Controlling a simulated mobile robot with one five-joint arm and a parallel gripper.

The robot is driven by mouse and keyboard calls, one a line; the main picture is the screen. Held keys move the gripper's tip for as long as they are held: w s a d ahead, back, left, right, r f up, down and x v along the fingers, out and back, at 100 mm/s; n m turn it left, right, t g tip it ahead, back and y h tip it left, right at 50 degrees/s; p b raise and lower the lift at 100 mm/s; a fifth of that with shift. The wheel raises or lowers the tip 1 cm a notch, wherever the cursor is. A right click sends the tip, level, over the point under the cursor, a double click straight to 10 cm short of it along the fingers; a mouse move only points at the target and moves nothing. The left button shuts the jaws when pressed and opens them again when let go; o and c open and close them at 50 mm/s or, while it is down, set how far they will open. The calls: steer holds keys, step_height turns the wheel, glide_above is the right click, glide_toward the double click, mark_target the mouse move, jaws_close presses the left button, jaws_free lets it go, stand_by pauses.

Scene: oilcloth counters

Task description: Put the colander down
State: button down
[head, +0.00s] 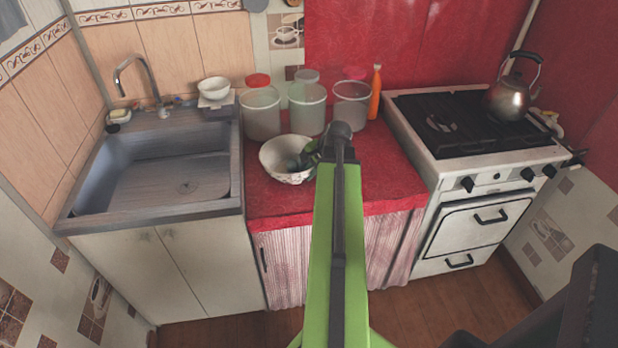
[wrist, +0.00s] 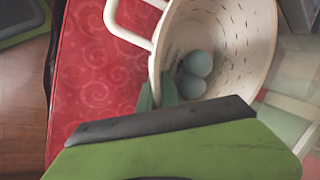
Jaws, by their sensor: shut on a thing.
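The colander (head: 274,160) is a pale, bowl-shaped vessel over the red counter, just right of the sink. In the wrist view, the colander (wrist: 245,65) has rows of small slots and a white handle. Two pale blue-green, egg-like balls (wrist: 195,75) lie inside it. My gripper (head: 308,157) is at its right side in the head view, and in the wrist view my gripper (wrist: 158,92) is shut on its rim. My green arm hides part of the counter. I cannot tell whether the colander's base touches the cloth.
Several clear containers (head: 307,110) and an orange bottle (head: 375,92) stand behind. The sink (head: 165,170) is left, with a white bowl (head: 214,88) at its back corner. The stove (head: 480,150) with a kettle (head: 513,98) is right. Red cloth (head: 395,180) is clear right of my arm.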

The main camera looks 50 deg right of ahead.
steer(key=shift+w+a+r, duration=0.1)
steer(key=shift+f, duration=0.2)
steer(key=c, duration=1.6)
jaws_free()
steer(key=shift+r, duration=0.1)
steer(key=shift+o, duration=0.2)
steer(key=shift+r+p, duration=0.55)
steer(key=p+v, duration=1)
steer(key=v, duration=0.1)
steer(key=shift+s, duration=0.3)
